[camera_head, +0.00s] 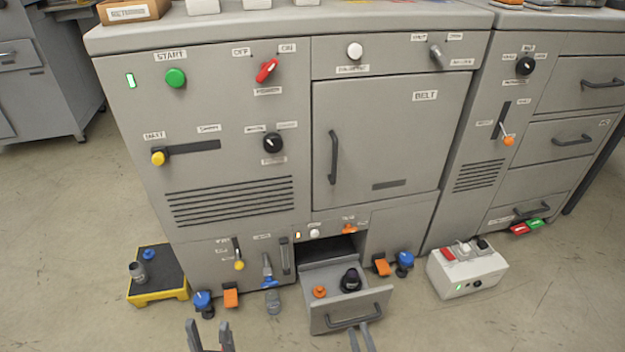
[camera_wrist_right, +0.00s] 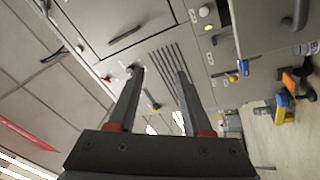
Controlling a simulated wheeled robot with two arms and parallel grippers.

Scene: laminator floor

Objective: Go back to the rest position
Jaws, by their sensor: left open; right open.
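My left gripper (camera_head: 210,338) shows at the bottom edge of the head view, open and empty, above the floor in front of the machine. My right gripper (camera_head: 361,338) shows at the bottom edge, in front of the open drawer (camera_head: 318,318) and close to its handle (camera_head: 352,322) in the picture; I cannot tell whether they touch. In the right wrist view the right gripper (camera_wrist_right: 160,73) has its two dark fingers apart, with nothing between them and the grey machine front beyond.
The pulled-out drawer holds an orange piece (camera_head: 319,291) and a dark round piece (camera_head: 351,281). A yellow-edged platform (camera_head: 160,296) stands at left, a white switch box (camera_head: 468,274) at right. Pedals (camera_head: 231,298) stick out low on the machine (camera_head: 240,110). Floor at far left is clear.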

